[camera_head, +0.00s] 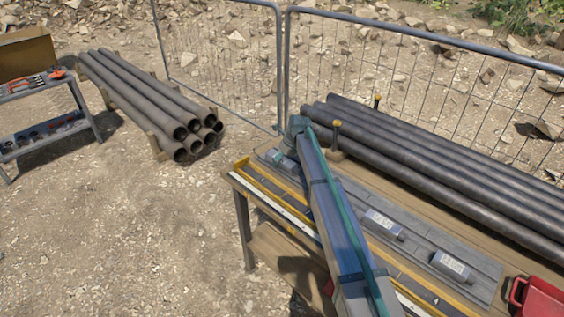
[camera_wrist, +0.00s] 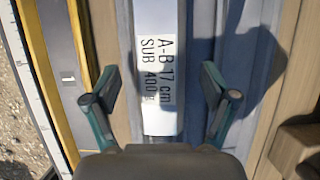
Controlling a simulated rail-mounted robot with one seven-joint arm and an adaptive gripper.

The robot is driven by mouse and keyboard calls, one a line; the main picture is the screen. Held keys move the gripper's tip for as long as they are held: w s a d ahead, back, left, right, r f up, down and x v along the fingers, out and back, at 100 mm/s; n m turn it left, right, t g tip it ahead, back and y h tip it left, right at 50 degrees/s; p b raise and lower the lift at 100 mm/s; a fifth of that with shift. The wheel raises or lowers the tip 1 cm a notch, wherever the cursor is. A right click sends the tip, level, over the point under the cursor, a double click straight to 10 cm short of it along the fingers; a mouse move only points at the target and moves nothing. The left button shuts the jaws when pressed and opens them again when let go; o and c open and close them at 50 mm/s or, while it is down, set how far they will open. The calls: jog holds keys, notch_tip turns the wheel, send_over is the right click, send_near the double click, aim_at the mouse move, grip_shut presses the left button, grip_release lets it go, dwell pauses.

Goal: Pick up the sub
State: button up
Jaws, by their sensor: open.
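In the wrist view, a grey sub (camera_wrist: 150,100) with a white label reading "A-B 17 cm SUB 400" lies lengthwise below my gripper (camera_wrist: 160,84). The two teal fingers are open, one on each side of the sub, with a gap showing on both sides. How far the fingertips are above the rack cannot be told. In the head view, two labelled grey subs lie on the grooved grey rack (camera_head: 478,257), one near the middle (camera_head: 383,222) and one further right (camera_head: 452,265). My arm crosses the bench there and hides part of the rack.
The wooden bench (camera_head: 262,250) has a yellow-edged measuring rail along its front. Long dark pipes (camera_head: 430,165) lie along its back, and a red box (camera_head: 540,298) is at the right. A pipe stack (camera_head: 160,105), a tool table (camera_head: 45,95) and mesh fencing (camera_head: 230,60) stand beyond.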

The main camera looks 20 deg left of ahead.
jog(key=c, duration=1.6)
jog(key=shift+r, duration=0.2)
